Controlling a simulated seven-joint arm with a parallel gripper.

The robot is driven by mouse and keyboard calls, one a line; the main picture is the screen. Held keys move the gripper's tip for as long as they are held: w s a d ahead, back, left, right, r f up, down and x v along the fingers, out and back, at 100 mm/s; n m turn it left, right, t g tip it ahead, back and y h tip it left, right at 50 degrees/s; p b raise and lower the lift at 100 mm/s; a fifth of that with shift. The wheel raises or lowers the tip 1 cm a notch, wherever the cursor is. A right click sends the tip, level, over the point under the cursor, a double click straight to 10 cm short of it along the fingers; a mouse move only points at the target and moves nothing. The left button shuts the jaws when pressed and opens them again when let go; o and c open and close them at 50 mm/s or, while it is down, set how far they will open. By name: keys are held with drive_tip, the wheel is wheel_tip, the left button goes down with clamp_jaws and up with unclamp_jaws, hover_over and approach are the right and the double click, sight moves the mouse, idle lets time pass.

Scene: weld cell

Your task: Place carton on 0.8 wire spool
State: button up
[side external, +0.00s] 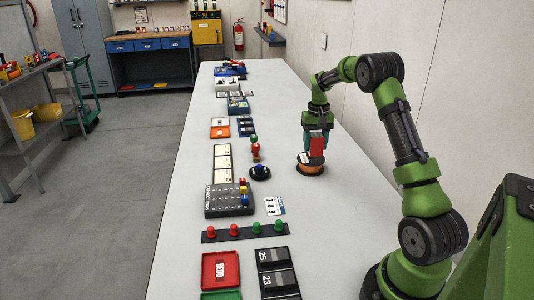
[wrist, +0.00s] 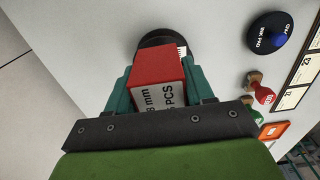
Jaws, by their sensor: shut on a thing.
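A red carton (side external: 317,146) with a white printed face is held in my gripper (side external: 316,132), over the wire spool. The spool (side external: 310,169) is dark-rimmed with orange-brown wire and stands on the bench. From the side, the carton's lower end overlaps the spool's top; I cannot tell whether they touch. In the wrist view, the carton (wrist: 157,80) sits between the teal fingers of my gripper (wrist: 158,85), with lettering on its white face. The spool's dark rim (wrist: 160,38) shows behind it; most of the spool and its marking are hidden.
Bench right of the spool is clear.

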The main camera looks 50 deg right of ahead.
sight(314, 152)
drive_tip(key=shift+f, duration=1.7)
drive_tip(key=shift+f, duration=0.2)
drive_tip(key=o, duration=1.1)
